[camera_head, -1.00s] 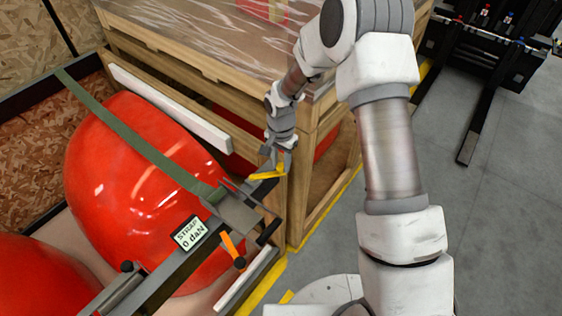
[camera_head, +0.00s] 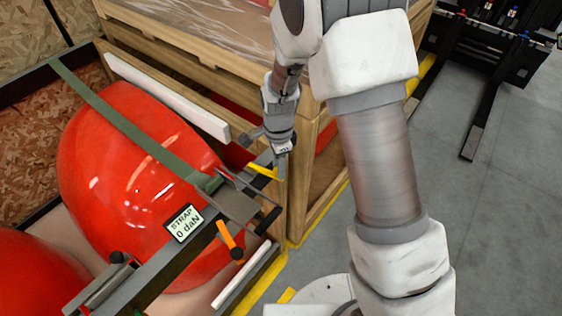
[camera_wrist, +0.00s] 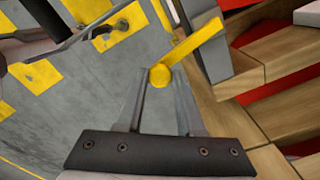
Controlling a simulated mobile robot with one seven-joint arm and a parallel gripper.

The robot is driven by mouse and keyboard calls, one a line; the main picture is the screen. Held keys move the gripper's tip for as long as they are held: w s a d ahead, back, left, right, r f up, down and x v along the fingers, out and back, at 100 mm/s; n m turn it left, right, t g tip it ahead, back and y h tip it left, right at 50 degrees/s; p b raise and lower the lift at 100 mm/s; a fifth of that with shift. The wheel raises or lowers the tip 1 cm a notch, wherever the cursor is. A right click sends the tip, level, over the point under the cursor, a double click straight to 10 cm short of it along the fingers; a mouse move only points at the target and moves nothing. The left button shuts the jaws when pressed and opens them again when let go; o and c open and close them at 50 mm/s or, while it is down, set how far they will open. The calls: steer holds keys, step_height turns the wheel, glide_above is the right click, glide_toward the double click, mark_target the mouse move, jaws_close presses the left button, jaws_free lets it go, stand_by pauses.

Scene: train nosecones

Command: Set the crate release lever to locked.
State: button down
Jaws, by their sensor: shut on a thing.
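The yellow lever (camera_head: 263,171) sits at the crate's near corner, by the end of the dark strap bar. In the head view it slopes down to the right. In the wrist view the lever (camera_wrist: 194,41) runs from a grey plate down-left to a round knob (camera_wrist: 160,75) between my fingertips. My gripper (camera_wrist: 162,78) is shut on this knob. In the head view my gripper (camera_head: 281,166) meets the lever's right end, and the fingertips are too small to make out. No locked or unlocked marking is readable.
A dark bar with a "STRAP 0 daN" display (camera_head: 184,223) and an orange handle (camera_head: 230,240) lies close left. A red nosecone (camera_head: 130,180) under a green strap (camera_head: 130,130) fills the left. The wooden crate (camera_head: 315,190) stands behind.

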steer(key=shift+s+a+m, duration=0.5)
steer(key=shift+s+m, duration=0.3)
steer(key=shift+m, duration=0.4)
steer(key=c, duration=0.5)
jaws_free()
steer(key=shift+r+p, duration=0.35)
steer(key=shift+r, duration=8.4)
